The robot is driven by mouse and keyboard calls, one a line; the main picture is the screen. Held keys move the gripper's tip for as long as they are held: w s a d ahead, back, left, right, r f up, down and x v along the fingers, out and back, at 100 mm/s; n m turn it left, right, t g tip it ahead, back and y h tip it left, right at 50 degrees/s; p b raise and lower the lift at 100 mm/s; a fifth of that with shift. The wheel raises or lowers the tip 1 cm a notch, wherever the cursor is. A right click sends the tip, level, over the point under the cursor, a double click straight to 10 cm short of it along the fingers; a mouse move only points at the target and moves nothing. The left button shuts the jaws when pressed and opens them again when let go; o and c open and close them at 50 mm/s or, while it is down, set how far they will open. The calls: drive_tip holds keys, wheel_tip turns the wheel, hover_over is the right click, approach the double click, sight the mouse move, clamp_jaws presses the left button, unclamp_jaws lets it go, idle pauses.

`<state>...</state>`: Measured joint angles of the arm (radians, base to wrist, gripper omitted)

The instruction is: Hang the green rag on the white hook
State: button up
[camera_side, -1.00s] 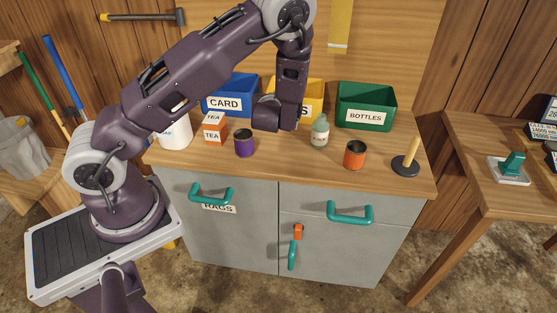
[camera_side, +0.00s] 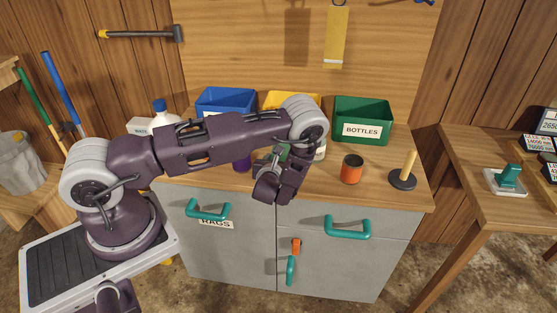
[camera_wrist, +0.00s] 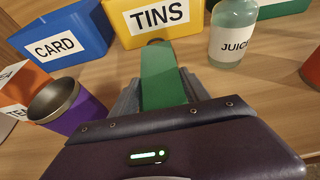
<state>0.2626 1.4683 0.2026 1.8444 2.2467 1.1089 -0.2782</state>
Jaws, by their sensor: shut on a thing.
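A flat green strip, which looks like the green rag (camera_wrist: 160,72), stands between the grey fingers of my gripper (camera_wrist: 157,92) in the wrist view. The fingers are closed on its near end, and its far end reaches toward the yellow bin. A small dark ring shows at that far end. In the side view my gripper (camera_side: 273,158) is low over the counter's front part, with a bit of green beside it, partly hidden by my arm. I cannot make out a white hook in either current view.
Blue (camera_side: 225,101), yellow (camera_wrist: 150,20) and green (camera_side: 362,120) bins line the counter's back. A purple can (camera_wrist: 70,105), juice bottle (camera_wrist: 233,32), orange can (camera_side: 351,169) and wooden-handled stand (camera_side: 404,172) are nearby. A yellow strip (camera_side: 336,38) hangs on the back panel.

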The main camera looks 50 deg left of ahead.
drive_tip(key=o, duration=1.4)
drive_tip(key=shift+f, duration=0.15)
drive_tip(key=shift+d, duration=0.1)
